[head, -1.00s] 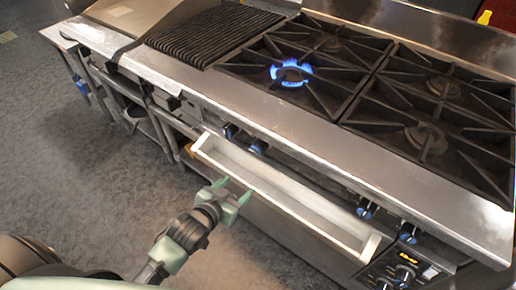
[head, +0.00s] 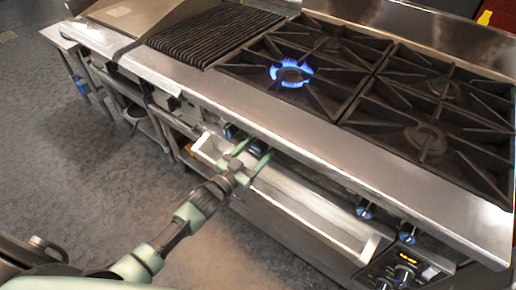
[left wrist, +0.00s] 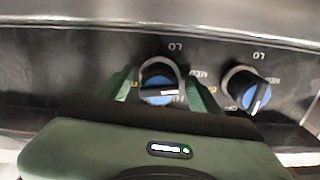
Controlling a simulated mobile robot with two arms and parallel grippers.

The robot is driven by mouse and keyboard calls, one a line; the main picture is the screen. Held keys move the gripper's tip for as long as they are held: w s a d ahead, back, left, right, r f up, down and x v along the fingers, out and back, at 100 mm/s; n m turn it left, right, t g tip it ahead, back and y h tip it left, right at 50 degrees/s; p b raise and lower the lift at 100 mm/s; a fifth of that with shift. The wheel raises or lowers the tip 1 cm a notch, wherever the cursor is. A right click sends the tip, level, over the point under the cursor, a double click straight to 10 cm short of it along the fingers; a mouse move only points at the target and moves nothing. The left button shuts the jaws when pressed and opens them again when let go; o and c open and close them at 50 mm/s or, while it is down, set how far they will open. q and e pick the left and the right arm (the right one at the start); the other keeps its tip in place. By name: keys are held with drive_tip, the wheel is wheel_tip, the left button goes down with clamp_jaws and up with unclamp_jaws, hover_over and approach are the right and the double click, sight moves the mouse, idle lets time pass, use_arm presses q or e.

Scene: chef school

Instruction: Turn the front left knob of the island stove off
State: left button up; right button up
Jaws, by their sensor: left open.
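The stove (head: 300,110) has a blue flame (head: 291,73) burning on its front left burner. Two blue-faced knobs sit below the front edge near that burner. In the left wrist view the left one of the pair (left wrist: 160,82) is between the green fingers of my left gripper (left wrist: 163,90), and the other knob (left wrist: 246,90) is to the right, outside the fingers. In the head view my left gripper (head: 250,158) is open, its fingertips at the knobs (head: 229,131) and (head: 256,147). Whether the fingers touch the knob cannot be told. My right gripper is not in view.
More knobs (head: 365,210) and a control panel (head: 405,268) are at the right. A ribbed griddle (head: 215,33) lies left of the burners. The floor (head: 70,150) at the left is clear.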

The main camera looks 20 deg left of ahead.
use_arm(q)
drive_tip(key=shift+w+d, duration=0.15)
drive_tip(key=shift+w, duration=0.2)
drive_tip(key=c, duration=1.4)
drive_tip(key=shift+o, duration=0.2)
